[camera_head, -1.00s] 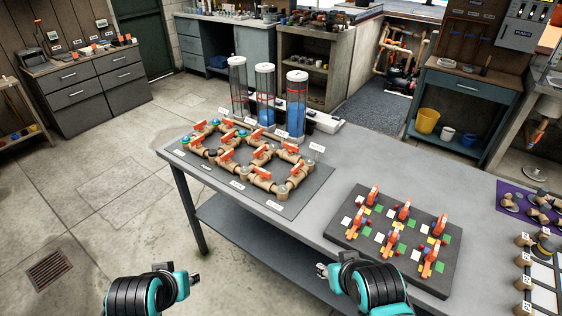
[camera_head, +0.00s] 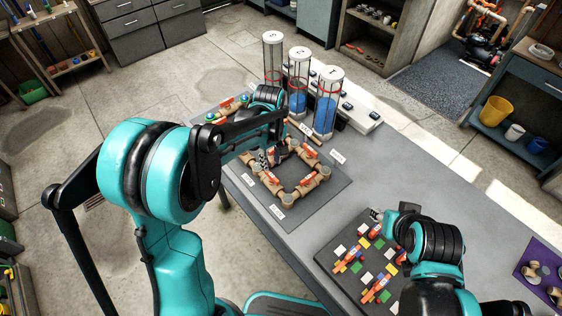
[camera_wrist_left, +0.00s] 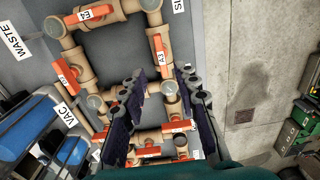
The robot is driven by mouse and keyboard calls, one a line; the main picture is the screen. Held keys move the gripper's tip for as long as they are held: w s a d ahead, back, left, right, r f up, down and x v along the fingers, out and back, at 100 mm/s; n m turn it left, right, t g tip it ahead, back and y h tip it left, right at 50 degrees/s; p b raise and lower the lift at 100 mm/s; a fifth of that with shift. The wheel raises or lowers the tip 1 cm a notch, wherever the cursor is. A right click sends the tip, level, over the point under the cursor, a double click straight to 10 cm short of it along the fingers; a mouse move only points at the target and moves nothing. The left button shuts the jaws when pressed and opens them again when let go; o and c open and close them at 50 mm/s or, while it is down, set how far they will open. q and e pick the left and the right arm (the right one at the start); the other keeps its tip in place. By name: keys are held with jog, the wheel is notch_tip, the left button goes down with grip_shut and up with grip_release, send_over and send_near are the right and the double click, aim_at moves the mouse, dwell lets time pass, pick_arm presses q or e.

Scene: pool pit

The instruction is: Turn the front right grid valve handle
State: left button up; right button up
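The brown pipe grid (camera_head: 287,195) lies on a grey mat, with orange valve handles on its pipes. Two handles on its near part show clearly, one at the right (camera_head: 309,181) and one at the left (camera_head: 270,178). My left gripper (camera_head: 264,158) is over the grid and hides part of it. In the left wrist view, my left gripper (camera_wrist_left: 163,100) has its two dark fingers apart, with pipe and the handle labelled A3 (camera_wrist_left: 160,48) seen around the gap. No handle is visibly clamped. My right gripper (camera_head: 377,214) is above the handle board; its opening is unclear.
Three clear cylinders (camera_head: 327,101), with blue in some, stand behind the grid. A dark board (camera_head: 335,265) with coloured squares and several orange handles lies at the right. My left arm covers the left side. The grey tabletop (camera_head: 400,175) between them is clear.

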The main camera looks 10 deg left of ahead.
aim_at(272, 175)
pick_arm(q)
notch_tip(272, 175, down, 7)
jog(key=shift+r+b, duration=0.2)
jog(key=shift+b, duration=0.65)
jog(key=shift+s+f, duration=0.1)
jog(key=shift+f, duration=0.3)
grip_shut()
